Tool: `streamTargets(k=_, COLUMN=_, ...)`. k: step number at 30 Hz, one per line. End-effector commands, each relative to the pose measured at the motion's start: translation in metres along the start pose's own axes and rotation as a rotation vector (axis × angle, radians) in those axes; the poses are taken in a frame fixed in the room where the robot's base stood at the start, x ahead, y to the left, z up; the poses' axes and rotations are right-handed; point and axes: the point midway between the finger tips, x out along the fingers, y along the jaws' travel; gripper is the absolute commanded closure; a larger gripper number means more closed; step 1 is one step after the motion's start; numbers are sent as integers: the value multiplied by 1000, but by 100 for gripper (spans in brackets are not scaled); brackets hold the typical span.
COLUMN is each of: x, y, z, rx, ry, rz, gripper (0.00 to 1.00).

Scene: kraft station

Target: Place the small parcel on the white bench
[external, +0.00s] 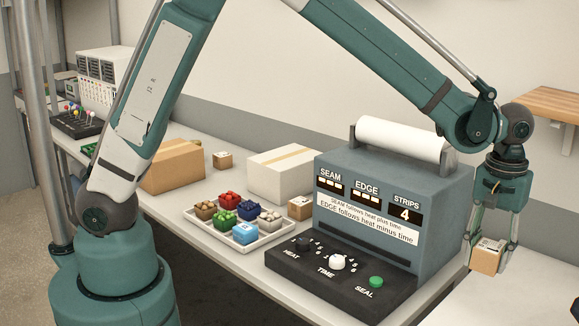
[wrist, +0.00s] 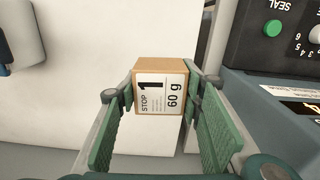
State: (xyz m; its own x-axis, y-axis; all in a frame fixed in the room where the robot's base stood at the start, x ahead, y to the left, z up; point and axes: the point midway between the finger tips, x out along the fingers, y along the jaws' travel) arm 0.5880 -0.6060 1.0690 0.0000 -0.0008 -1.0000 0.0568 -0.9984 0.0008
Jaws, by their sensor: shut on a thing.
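My gripper (external: 489,246) is shut on a small brown parcel (external: 486,262), at the right of the external view. In the wrist view the parcel (wrist: 160,88) sits between the green finger pads (wrist: 165,100), its white label reading "STOP 1" and "60 g". The white bench (external: 515,302) shows at the lower right of the external view, below the parcel. A broad white surface (wrist: 70,100) fills the left and middle of the wrist view under the parcel. The parcel appears held above it; the exact height is hard to tell.
The grey machine (external: 440,225) with dials and a green SEAL button (external: 376,282) stands just left of my gripper. Two other small parcels (external: 222,160) (external: 300,207), a white box (external: 284,180), a brown box (external: 174,166) and a tray (external: 262,245) of coloured items stand further left.

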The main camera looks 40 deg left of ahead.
Motion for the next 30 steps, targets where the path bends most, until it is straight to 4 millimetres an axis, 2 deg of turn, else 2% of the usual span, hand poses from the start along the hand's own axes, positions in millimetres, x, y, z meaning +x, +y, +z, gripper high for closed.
streamTargets(k=1, x=14, y=1, z=3, rx=8, ry=0, rz=0, gripper=75)
streamTargets(k=6, x=56, y=3, z=15, rx=33, ry=0, rz=0, gripper=75)
streamTargets(k=12, x=88, y=3, z=25, rx=50, ry=0, rz=0, gripper=75)
streamTargets(k=18, x=98, y=2, z=28, rx=56, ry=0, rz=0, gripper=75)
streamTargets(k=30, x=97, y=2, z=26, rx=56, ry=0, rz=0, gripper=75)
